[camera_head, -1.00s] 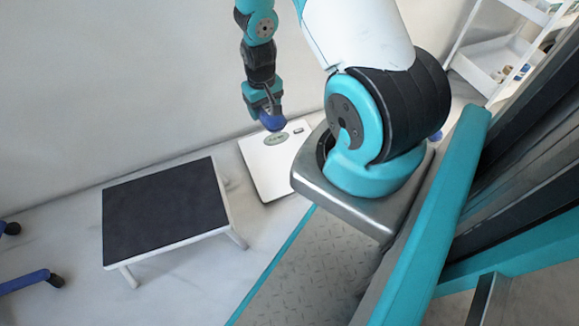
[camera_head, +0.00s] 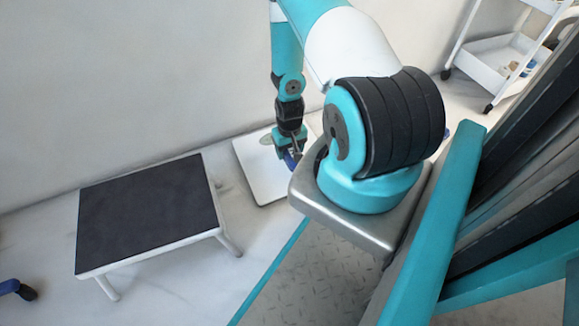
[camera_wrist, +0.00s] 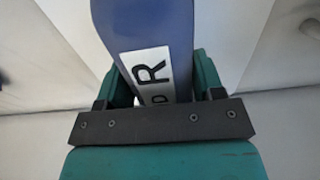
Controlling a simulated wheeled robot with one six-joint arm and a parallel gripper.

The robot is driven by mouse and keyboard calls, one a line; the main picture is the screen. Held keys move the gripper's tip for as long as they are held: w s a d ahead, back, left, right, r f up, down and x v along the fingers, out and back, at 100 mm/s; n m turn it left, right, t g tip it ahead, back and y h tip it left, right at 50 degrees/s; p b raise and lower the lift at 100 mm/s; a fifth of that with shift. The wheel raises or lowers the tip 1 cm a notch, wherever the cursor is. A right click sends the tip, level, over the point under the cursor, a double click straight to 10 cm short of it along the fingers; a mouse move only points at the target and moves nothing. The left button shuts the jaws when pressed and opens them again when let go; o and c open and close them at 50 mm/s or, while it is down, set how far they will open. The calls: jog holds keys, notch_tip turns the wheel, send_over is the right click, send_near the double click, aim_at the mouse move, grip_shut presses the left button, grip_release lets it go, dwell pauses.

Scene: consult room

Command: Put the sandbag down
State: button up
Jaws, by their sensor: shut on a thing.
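The blue sandbag (camera_wrist: 150,22) is in my gripper (camera_wrist: 155,95), between the two teal fingers in the wrist view. A white label with black lettering, including an "R", shows on it. In the head view my gripper (camera_head: 288,150) is low in front of the wall, over the right part of a white scale. Only a small blue part of the sandbag (camera_head: 291,160) shows there; the rest is hidden by the gripper and my arm's base. I cannot tell whether the sandbag touches anything below.
The white scale (camera_head: 258,180) lies on the floor by the wall. A step stool with a dark top (camera_head: 148,212) stands to its left, with bare floor between. A white wheeled trolley (camera_head: 497,62) is at the upper right.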

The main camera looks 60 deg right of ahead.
notch_tip(320, 180, down, 6)
jog(key=b, duration=0.3)
jog(key=shift+f, duration=0.1)
